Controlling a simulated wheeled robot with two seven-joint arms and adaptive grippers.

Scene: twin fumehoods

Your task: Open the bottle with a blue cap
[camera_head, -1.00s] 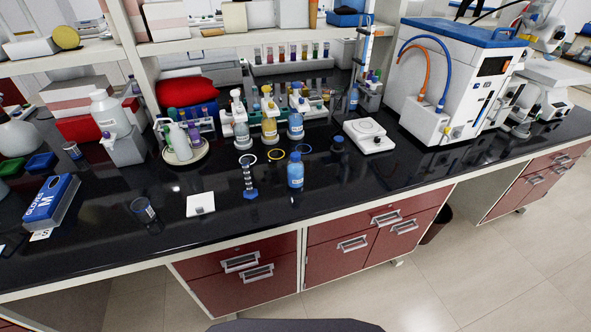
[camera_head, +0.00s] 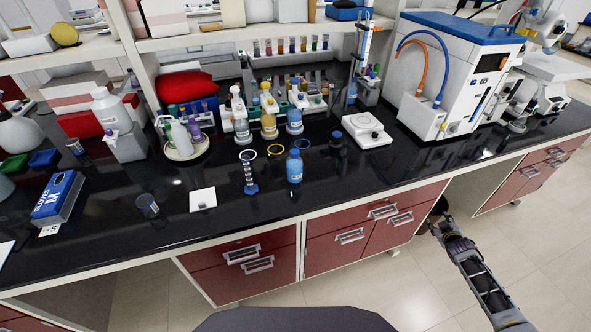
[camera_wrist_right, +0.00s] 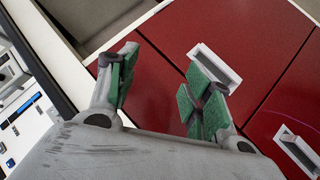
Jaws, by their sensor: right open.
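A blue bottle with a dark blue cap (camera_head: 294,166) stands upright near the front edge of the black bench, with a white label on its front. My right gripper (camera_head: 438,214) is in front of the bench at the right, lower than the bench top and well apart from the bottle. In the right wrist view its green-padded fingers (camera_wrist_right: 160,88) are spread apart with nothing between them, before the red drawers. My left gripper is in neither view.
A graduated cylinder (camera_head: 249,172) stands just left of the bottle. Several dispenser bottles (camera_head: 268,115) stand behind it. A white balance (camera_head: 366,131) is at the right. The bench front edge and red drawers (camera_head: 366,228) lie near my right arm.

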